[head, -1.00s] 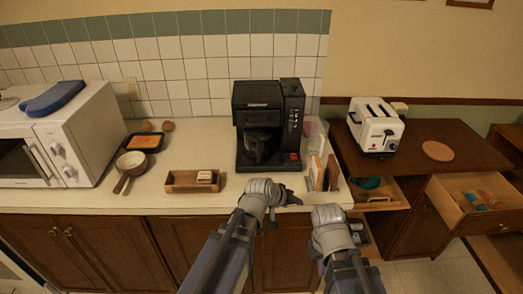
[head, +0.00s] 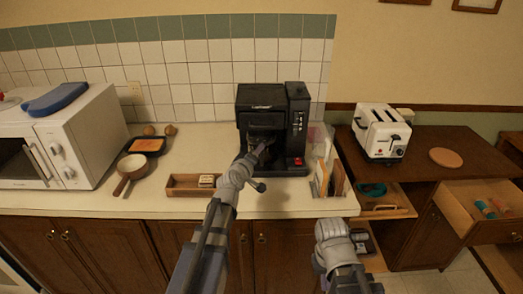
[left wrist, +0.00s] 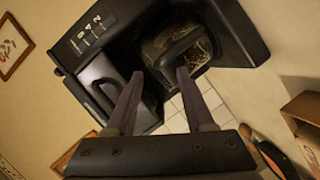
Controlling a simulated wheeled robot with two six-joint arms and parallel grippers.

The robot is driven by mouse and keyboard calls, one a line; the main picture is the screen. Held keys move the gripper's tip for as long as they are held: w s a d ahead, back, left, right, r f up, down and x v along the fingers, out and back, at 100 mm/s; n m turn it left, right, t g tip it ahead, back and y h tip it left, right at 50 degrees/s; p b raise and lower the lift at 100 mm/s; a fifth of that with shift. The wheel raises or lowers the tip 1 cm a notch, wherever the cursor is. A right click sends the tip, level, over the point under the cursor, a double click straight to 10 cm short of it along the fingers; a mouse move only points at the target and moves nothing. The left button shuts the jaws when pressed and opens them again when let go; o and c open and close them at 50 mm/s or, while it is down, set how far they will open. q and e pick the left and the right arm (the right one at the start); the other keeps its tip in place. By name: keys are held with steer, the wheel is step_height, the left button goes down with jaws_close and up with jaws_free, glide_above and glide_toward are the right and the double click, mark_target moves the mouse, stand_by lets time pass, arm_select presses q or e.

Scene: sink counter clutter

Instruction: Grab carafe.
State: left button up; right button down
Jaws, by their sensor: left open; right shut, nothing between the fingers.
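The carafe (left wrist: 168,48) is a glass pot with a black handle, sitting inside the black coffee maker (head: 290,128). In the head view the carafe is mostly hidden behind my left gripper (head: 263,152). In the left wrist view my left gripper (left wrist: 160,80) is open. Its two fingers point at the carafe, with the handle (left wrist: 183,42) just beyond the fingertips. I see nothing held between them. My right gripper (head: 356,237) is shut and empty, low in front of the counter's right end.
A wooden box (head: 186,186) stands left of the coffee maker. Upright items in a holder (head: 330,178) stand close on its right. A white microwave (head: 70,135) is at the left, a toaster (head: 381,132) at the right. Open drawers (head: 480,206) jut out at the right.

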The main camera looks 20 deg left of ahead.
arm_select(q)
steer(key=shift+b+x, duration=0.4)
steer(key=shift+x, duration=2.15)
steer(key=shift+a+r, duration=0.1)
steer(key=shift+r, duration=0.1)
steer(key=shift+c, duration=0.2)
jaws_close()
steer(key=shift+s, duration=0.1)
